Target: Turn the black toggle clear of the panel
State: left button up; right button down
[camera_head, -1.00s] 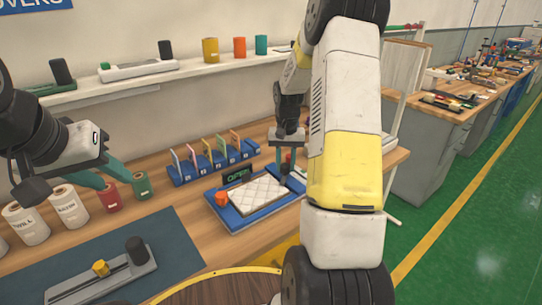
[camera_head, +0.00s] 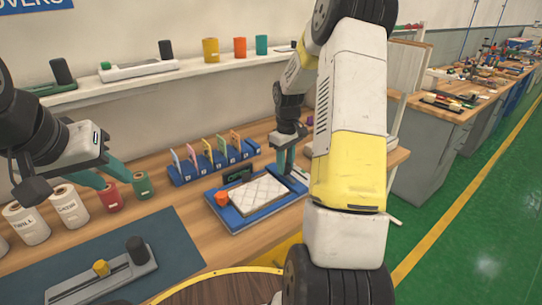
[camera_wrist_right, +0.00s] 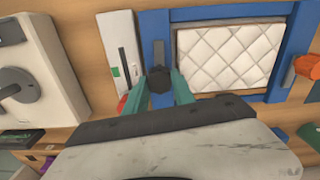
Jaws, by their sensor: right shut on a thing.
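The white quilted panel (camera_head: 258,194) lies in a blue frame (camera_head: 238,225) on the bench; it also shows in the wrist view (camera_wrist_right: 228,55). The black toggle (camera_wrist_right: 160,80) is between my right gripper's teal fingers (camera_wrist_right: 158,92), which are shut on it. Its grey bar (camera_wrist_right: 159,52) lies over the blue frame, beside the panel's edge with a narrow blue gap. In the head view my right gripper (camera_head: 285,160) is at the frame's far right corner and the toggle is hidden. My left gripper (camera_head: 108,177) is open and empty above the bench.
An orange knob (camera_head: 222,198) stands at the frame's left corner. A small dark display (camera_head: 238,172) and a blue rack of coloured cards (camera_head: 212,163) stand behind. Several rolls (camera_head: 70,208) are at left. A grey slider device (camera_head: 105,275) lies on the dark mat.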

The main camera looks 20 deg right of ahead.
jog(key=shift+n, duration=0.4)
jog(key=c, duration=1.1)
grip_release()
jog(key=shift+o, duration=0.2)
notch_tip(320, 180, up, 8)
jog(key=shift+f, duration=0.1)
